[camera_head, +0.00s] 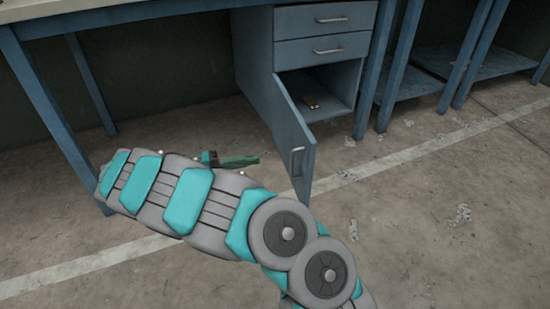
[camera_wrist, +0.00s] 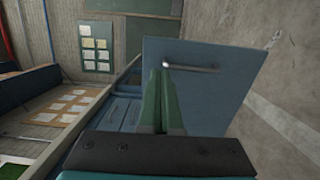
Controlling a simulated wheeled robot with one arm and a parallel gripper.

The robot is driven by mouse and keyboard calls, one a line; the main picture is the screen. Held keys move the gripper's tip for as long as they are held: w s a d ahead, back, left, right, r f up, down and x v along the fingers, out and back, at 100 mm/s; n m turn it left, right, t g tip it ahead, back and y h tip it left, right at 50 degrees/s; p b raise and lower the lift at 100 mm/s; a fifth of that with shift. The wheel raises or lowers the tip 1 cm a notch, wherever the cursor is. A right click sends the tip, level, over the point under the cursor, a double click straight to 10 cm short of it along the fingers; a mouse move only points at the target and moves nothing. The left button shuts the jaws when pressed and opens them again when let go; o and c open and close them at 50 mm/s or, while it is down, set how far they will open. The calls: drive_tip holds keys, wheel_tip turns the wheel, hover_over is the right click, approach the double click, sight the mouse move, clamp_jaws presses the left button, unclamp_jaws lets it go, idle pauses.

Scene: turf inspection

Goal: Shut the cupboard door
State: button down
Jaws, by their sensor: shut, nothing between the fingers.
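The blue cupboard door (camera_head: 292,142) stands open under the workbench, swung out toward me, with a small metal handle (camera_head: 297,161) near its free edge. The cupboard's inside (camera_head: 318,98) shows below two closed drawers, with a small yellowish item in it. My gripper (camera_head: 240,161) is to the left of the door in the head view, its green fingers pointing toward it. In the wrist view my gripper (camera_wrist: 165,100) is shut and empty in front of the door (camera_wrist: 215,85), near the handle (camera_wrist: 190,68). I cannot tell whether the fingers touch the door.
The blue workbench (camera_head: 130,14) has a leg (camera_head: 50,105) at the left, close to my arm. More blue tables with low shelves (camera_head: 412,86) stand at the right. Small pale debris (camera_head: 462,214) is scattered on the floor. The floor right of the door is otherwise open.

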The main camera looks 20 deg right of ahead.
sight(308, 151)
drive_tip(key=d, duration=0.4)
drive_tip(key=s+d, duration=0.1)
drive_tip(key=d, duration=0.3)
drive_tip(key=d+b, duration=0.1)
drive_tip(key=d, duration=0.4)
drive_tip(key=shift+s, duration=0.4)
drive_tip(key=shift+d, duration=0.2)
